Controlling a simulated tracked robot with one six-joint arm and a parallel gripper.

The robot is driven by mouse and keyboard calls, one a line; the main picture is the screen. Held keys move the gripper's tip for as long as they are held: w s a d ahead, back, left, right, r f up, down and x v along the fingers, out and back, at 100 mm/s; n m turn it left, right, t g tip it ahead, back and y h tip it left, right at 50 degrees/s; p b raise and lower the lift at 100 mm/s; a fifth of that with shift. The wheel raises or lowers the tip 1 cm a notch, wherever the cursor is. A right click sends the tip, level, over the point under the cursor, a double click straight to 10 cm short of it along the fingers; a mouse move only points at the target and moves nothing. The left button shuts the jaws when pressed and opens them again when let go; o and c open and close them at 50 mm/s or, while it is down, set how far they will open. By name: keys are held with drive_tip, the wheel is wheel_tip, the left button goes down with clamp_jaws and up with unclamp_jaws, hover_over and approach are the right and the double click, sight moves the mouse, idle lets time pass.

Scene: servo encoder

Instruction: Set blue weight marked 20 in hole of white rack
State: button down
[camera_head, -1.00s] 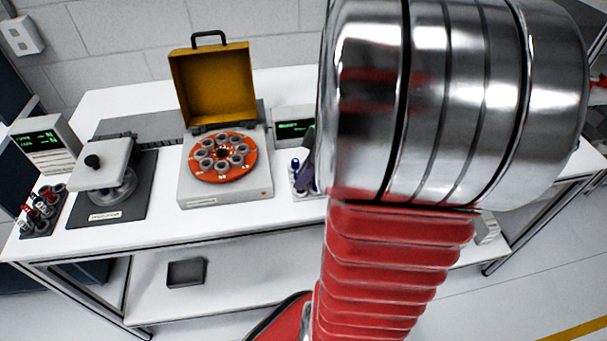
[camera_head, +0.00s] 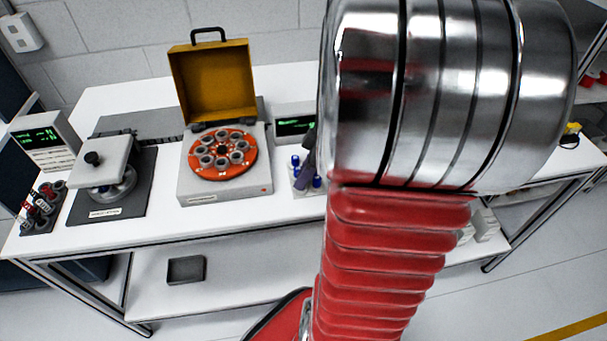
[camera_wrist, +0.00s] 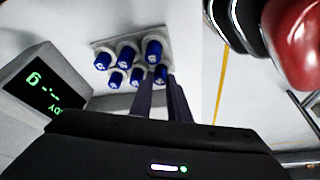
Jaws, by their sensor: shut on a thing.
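The white rack (camera_wrist: 104,45) shows in the wrist view with several blue-capped weights (camera_wrist: 126,54) standing in it. It also shows in the head view (camera_head: 307,192), partly hidden by my arm. My gripper (camera_wrist: 162,84) is at the rack's near right side, its two dark fingers close together. It is shut on a blue weight (camera_wrist: 161,73) at the fingertips. I cannot read the number on it, and cannot tell whether its lower end is in a hole. In the head view my gripper (camera_head: 309,158) is a dark sliver beside my arm.
A display box (camera_wrist: 45,85) stands beside the rack. Left of the rack, a centrifuge (camera_head: 222,190) has its yellow lid (camera_head: 213,85) open and a red rotor inside. A balance-like device (camera_head: 100,170) and a dark tube rack (camera_head: 40,222) are farther left. The bench front edge is close.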

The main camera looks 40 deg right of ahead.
drive_tip(key=shift+f, duration=0.35)
drive_tip(key=c, duration=1.6)
unclamp_jaws()
drive_tip(key=shift+r, duration=0.15)
drive_tip(key=shift+r, duration=2.85)
